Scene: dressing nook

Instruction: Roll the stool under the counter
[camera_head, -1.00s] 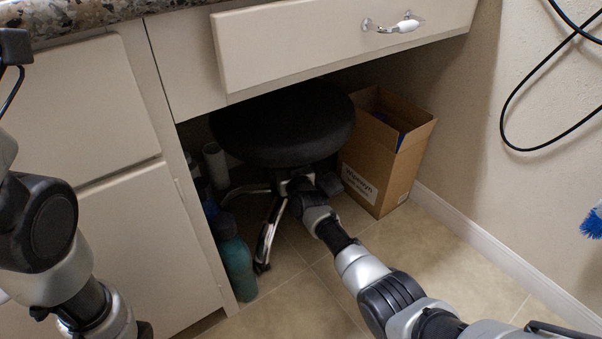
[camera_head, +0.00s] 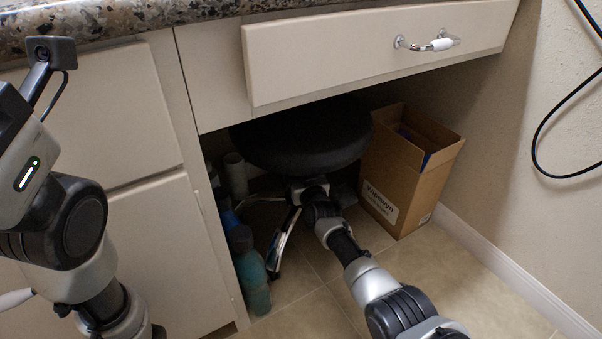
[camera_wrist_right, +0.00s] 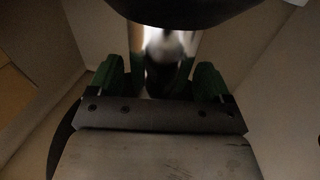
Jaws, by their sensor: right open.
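The stool has a round dark seat (camera_head: 300,142), a central column and shiny legs (camera_head: 284,238). It stands in the knee space below the counter (camera_head: 130,22), its seat partly beneath the drawer front (camera_head: 350,55). My right arm reaches in low, and my right gripper (camera_head: 305,190) is at the column just below the seat, its fingers hard to make out there. In the right wrist view, the open green-tipped fingers (camera_wrist_right: 160,78) stand either side of the shiny column (camera_wrist_right: 163,50), under the dark seat underside (camera_wrist_right: 185,8). My left arm is at the left; its fingers are not visible.
A cardboard box (camera_head: 408,185) stands close on the stool's right. A teal bottle (camera_head: 252,283) and other containers (camera_head: 236,175) line the cabinet side on the left. A cable (camera_head: 555,150) hangs on the right wall. Tiled floor in front is clear.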

